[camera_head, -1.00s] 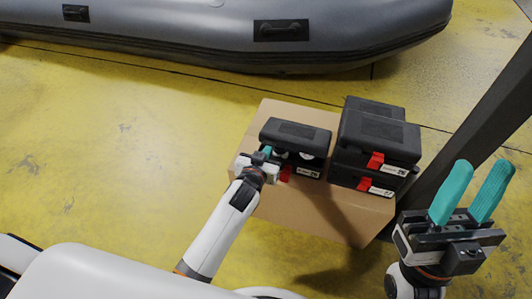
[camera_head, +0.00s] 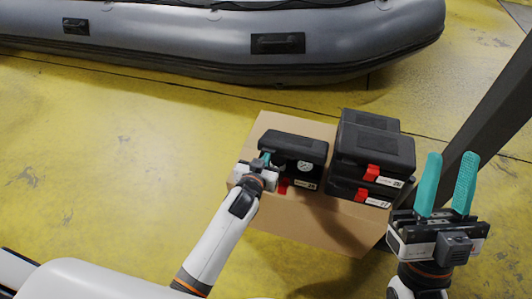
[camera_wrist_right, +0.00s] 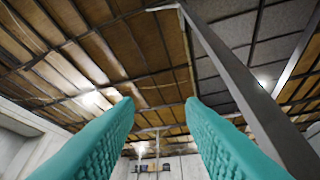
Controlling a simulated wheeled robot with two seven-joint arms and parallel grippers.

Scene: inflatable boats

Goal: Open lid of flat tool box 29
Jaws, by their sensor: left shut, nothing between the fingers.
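A black flat tool box (camera_head: 291,147) sits on the left of a cardboard box. It has a red latch and a white label at its front, with a number too small to read surely. A pale round shape shows under the lid's front edge; I cannot tell how far the lid is raised. My left gripper (camera_head: 265,160) is shut and empty at the tool box's front left corner, its teal fingertips against or just before it. My right gripper (camera_head: 446,190) is open and empty at the right, fingers up. Its fingers also show in the right wrist view (camera_wrist_right: 160,140), facing the ceiling.
More black tool boxes with red latches (camera_head: 372,173) are stacked to the right on the cardboard box (camera_head: 290,232). A dark post (camera_head: 480,130) stands at the right. A grey inflatable boat (camera_head: 200,45) lies behind. The yellow floor at left is clear.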

